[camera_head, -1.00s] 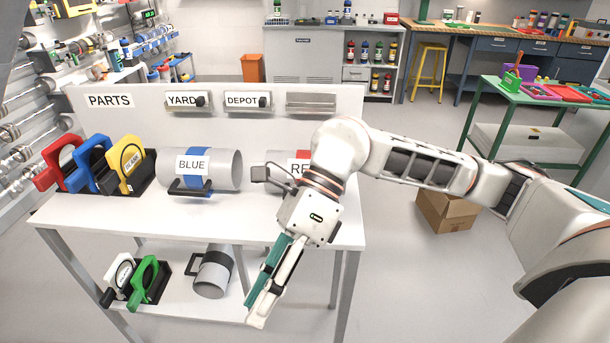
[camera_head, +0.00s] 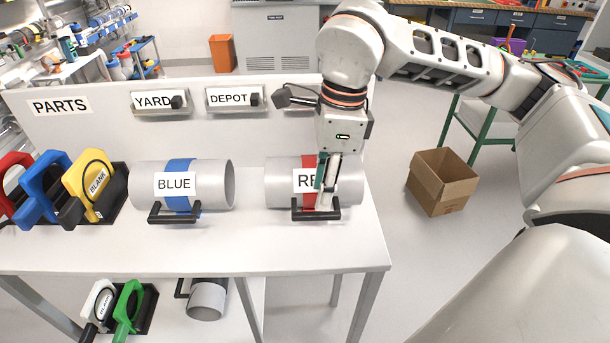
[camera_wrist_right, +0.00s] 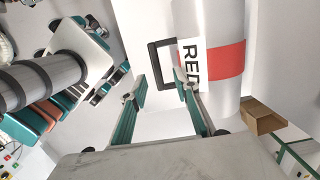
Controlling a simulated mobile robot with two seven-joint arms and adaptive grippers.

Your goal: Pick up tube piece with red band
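The tube piece with the red band (camera_head: 282,183) lies on the white table, grey with a red band, a white label and a black handle (camera_head: 316,215) at its front. It also shows in the right wrist view (camera_wrist_right: 226,62), with its handle (camera_wrist_right: 154,65) just beyond the fingers. My right gripper (camera_head: 326,200) points down in front of the tube's label, over the handle, and hides part of both. In the wrist view, its two teal fingers (camera_wrist_right: 162,92) are apart with nothing held. I cannot tell whether a finger touches the handle. My left gripper is not in view.
A tube with a blue band (camera_head: 216,183) lies left of the red one. Red, blue and yellow (camera_head: 82,190) handled pieces stand farther left. An upright panel (camera_head: 75,130) closes the table's back. A cardboard box (camera_head: 440,185) sits on the floor at the right.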

